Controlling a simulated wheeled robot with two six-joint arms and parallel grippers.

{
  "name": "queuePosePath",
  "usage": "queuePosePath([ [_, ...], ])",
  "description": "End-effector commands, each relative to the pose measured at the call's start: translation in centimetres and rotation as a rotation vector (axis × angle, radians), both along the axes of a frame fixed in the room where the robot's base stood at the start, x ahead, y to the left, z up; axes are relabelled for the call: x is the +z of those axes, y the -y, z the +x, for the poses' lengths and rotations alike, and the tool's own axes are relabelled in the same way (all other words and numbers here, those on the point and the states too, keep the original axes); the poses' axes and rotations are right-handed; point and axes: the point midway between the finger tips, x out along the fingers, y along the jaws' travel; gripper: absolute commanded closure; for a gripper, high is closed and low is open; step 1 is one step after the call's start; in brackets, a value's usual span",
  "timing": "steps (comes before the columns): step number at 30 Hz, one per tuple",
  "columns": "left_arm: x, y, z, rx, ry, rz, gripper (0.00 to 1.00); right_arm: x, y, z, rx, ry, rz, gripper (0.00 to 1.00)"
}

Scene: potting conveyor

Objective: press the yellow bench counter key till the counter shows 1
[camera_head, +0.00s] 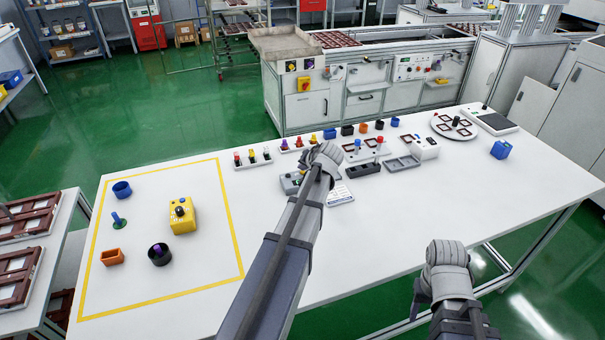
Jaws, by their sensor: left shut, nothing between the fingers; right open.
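My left gripper (325,158) is over the middle of the white table, its arm reaching up from the bottom. It is shut and empty; its fingertips are mostly hidden by its own wrist. A grey box (290,183), possibly the bench counter, sits just left of and partly behind this gripper. Its key and any display cannot be made out, and I cannot tell whether the gripper touches it. A yellow box (182,217) with a dark knob and a small blue part on top stands at the left, inside a yellow outline. My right gripper (446,256) is open at the table's front edge, far from both boxes.
A blue ring (122,189), an orange open box (112,257) and a dark round cup (159,254) stand in the outlined area. Racks of coloured pegs (252,158), small cups (347,130) and a grey tray (402,163) line the back. The table's right front is clear.

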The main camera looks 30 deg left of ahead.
Motion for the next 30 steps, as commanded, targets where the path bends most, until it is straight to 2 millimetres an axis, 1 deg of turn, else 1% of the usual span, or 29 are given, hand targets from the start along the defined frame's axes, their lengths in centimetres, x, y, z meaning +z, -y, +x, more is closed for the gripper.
queuePosePath([
  [10,-0.02,0.0,0.0,0.0,0.0,0.0,1.0,-0.02,0.0,0.0,0.0,0.0,0.0,0.5],
  [30,-0.75,0.0,0.0,0.0,0.0,0.0,1.0,-0.74,0.0,0.0,0.0,0.0,0.0,0.5],
])
